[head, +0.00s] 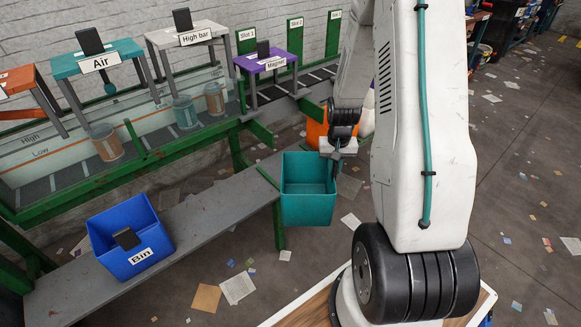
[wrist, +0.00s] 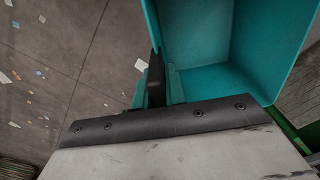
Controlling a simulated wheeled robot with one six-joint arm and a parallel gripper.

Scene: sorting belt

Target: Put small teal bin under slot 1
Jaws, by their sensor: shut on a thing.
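The small teal bin (head: 308,205) hangs in the air, upright, in the middle of the head view. My gripper (head: 333,160) is shut on the bin's right wall near the rim. In the wrist view, the teal bin (wrist: 225,50) is open and looks empty, with a gripper finger (wrist: 155,78) against its left wall.
A blue bin (head: 110,240) with a dark block inside sits on the grey shelf (head: 215,210) at left. An orange bin (head: 316,128) is behind my gripper. Green belt framing (head: 150,160) runs along the left. Litter lies on the floor.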

